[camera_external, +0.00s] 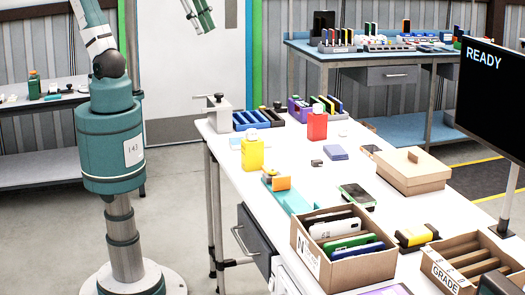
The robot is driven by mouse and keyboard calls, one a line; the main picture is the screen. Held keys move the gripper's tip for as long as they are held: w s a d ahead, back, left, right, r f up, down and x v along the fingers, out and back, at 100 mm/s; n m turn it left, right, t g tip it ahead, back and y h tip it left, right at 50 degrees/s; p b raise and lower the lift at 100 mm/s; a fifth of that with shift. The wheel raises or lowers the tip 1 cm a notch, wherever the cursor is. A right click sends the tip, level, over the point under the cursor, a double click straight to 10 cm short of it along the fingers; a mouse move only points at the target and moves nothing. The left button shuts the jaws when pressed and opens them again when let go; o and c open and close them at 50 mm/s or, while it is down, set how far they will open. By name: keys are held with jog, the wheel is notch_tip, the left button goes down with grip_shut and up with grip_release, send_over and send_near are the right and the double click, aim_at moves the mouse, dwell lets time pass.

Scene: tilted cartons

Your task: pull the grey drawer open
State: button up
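The grey drawer (256,240) is under the near white workbench, at its left end. Its front faces left and carries a bar handle (242,240). The drawer looks shut or nearly so; the angle makes this hard to tell. What seems to be my gripper (200,18) hangs at the top edge of the picture, partly cut off. It is well above and to the left of the bench, far from the handle and touching nothing. Its fingers are too small and cropped to tell whether they are open or shut.
A bench leg (212,220) stands near the drawer. A monitor is at right. The floor left of the drawer is clear.

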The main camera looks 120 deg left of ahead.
jog(key=w+d+m+g+b, duration=0.2)
jog(key=w+d+m+b, duration=0.1)
jog(key=w+d+b, duration=0.8)
jog(key=m+g+y+b, duration=0.2)
jog(key=m+b, duration=0.1)
jog(key=m, duration=0.1)
send_over(239, 240)
jog(key=s+d, duration=0.1)
jog(key=d, duration=0.1)
jog(key=s+d+x, duration=0.2)
jog(key=d+x, duration=0.1)
jog(key=x, duration=1.5)
jog(key=s+d+f+x, duration=0.1)
jog(key=s+d+x, duration=0.1)
jog(key=x, duration=1.5)
jog(key=s+d+f+x, duration=0.1)
jog(key=d+x, duration=0.3)
jog(key=x, duration=1.4)
jog(key=shift+s+a+f, duration=0.15)
jog(key=shift+s+f, duration=0.45)
jog(key=shift+s, duration=0.25)
jog(key=shift+f, duration=0.1)
jog(key=shift+b+x, duration=1.1)
jog(key=shift+x, duration=2.65)
jog(key=shift+w, duration=0.1)
grip_shut()
